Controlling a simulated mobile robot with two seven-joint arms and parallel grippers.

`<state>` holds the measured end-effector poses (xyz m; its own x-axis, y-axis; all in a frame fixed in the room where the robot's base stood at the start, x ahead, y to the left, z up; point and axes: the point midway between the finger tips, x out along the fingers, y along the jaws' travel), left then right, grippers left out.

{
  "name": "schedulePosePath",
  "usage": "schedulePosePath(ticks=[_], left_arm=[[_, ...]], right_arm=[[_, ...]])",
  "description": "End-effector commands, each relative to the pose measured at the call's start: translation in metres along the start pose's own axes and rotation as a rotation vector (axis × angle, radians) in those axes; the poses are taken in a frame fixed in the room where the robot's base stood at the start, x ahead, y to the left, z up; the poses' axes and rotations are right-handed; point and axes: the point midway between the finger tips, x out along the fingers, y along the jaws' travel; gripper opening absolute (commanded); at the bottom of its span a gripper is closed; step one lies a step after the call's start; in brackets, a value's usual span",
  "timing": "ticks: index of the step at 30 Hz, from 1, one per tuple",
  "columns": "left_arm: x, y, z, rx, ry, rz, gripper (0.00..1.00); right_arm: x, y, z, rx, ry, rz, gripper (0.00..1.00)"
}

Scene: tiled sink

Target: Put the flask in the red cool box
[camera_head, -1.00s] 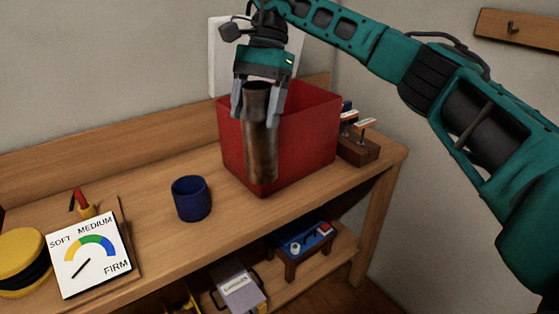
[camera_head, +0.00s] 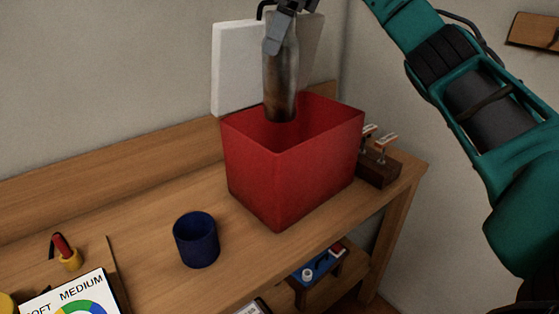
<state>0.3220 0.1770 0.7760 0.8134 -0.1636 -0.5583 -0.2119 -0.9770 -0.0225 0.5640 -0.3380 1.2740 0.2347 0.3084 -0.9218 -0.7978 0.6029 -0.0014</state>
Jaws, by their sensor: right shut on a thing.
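The flask (camera_head: 280,82) is a dark, brownish metal cylinder in the head view. It hangs upright from my right gripper (camera_head: 283,25), which is shut on its upper part; the gripper's top is cut off by the picture edge. The red cool box (camera_head: 270,185) stands open on the wooden bench, with its white lid (camera_head: 232,70) raised at the back. The flask's lower end shows against the inside of the box, over the opening near its back. How deep it reaches cannot be told exactly. My left gripper is not in view.
A dark blue cup (camera_head: 197,245) stands left of the box on the bench (camera_head: 160,212). A wooden block with clamp-like tools (camera_head: 378,165) is right of the box. A firmness dial card (camera_head: 75,298) is at the lower left. A blue-topped item (camera_head: 318,267) sits on the shelf below.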

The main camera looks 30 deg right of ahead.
Motion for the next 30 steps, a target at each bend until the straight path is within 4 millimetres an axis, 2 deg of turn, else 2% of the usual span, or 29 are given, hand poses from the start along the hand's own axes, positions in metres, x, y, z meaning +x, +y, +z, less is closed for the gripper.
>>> schedulePosePath(ticks=[1, 8, 10, 21, 25, 30], left_arm=[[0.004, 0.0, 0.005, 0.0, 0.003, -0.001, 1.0], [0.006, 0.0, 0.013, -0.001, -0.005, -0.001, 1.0], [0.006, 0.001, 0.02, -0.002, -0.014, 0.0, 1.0], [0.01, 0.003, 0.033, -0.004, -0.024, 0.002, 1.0], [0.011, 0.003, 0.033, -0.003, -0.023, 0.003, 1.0], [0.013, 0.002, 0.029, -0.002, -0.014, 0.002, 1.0]], right_arm=[[0.017, 0.0, -0.009, 0.0, 0.004, 0.003, 0.03], [0.046, 0.001, -0.021, 0.0, 0.001, 0.001, 0.03], [0.059, 0.001, -0.026, 0.0, 0.003, 0.003, 0.03], [0.147, 0.002, -0.064, -0.001, 0.003, 0.004, 0.03], [0.169, 0.002, -0.072, -0.001, 0.001, 0.002, 0.03], [0.18, 0.002, -0.076, -0.003, -0.001, 0.0, 0.03]])
